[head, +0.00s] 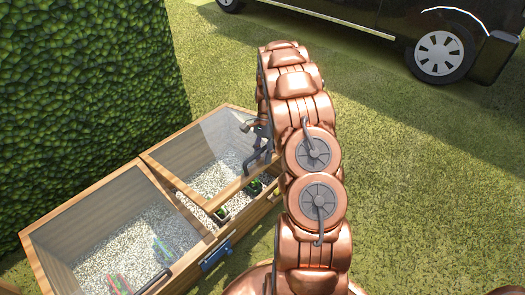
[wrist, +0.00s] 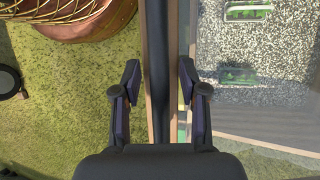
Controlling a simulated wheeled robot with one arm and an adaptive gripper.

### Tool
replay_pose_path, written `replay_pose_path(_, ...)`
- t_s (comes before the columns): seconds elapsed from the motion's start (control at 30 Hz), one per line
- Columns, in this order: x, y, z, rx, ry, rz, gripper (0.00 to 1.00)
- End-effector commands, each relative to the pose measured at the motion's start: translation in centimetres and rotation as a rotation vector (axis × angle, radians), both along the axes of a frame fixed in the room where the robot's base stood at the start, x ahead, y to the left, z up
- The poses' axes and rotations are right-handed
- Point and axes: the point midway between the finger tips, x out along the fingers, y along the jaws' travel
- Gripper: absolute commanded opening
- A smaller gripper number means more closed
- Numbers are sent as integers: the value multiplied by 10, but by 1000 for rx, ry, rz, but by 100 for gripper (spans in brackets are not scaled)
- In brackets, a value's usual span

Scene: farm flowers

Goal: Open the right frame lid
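The right frame lid (head: 196,143), a wood-edged glass panel, stands tilted part way up over the right half of the wooden cold frame. Its front edge is raised clear of the box front, and small plants show below it. My gripper (head: 258,150) is at the right part of that raised edge, partly hidden by my arm. In the wrist view my gripper (wrist: 160,92) has its fingers apart, one on each side of a dark bar (wrist: 157,60) and the lid's wooden edge (wrist: 174,60). I cannot tell whether a finger touches the lid.
The left frame lid (head: 100,215) lies shut over gravel, with a dark handle (head: 155,280) at its front. A blue handle (head: 215,256) is on the box front. A hedge (head: 90,80) stands behind on the left, a black vehicle (head: 400,30) at the back. Open grass (head: 430,180) lies right.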

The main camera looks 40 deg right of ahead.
Motion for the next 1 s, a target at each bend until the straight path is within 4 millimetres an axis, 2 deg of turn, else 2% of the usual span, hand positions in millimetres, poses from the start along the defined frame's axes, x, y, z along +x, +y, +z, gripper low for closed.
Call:
replay_pose_path(0.03, -3, -1, -11, 1, 2, -2, 41)
replay_pose_path(0.2, -10, -2, -32, 2, 3, -2, 41)
replay_pose_path(0.4, -14, -2, -45, 2, 4, 0, 41)
replay_pose_path(1.0, -13, -3, -42, 2, 4, 2, 41)
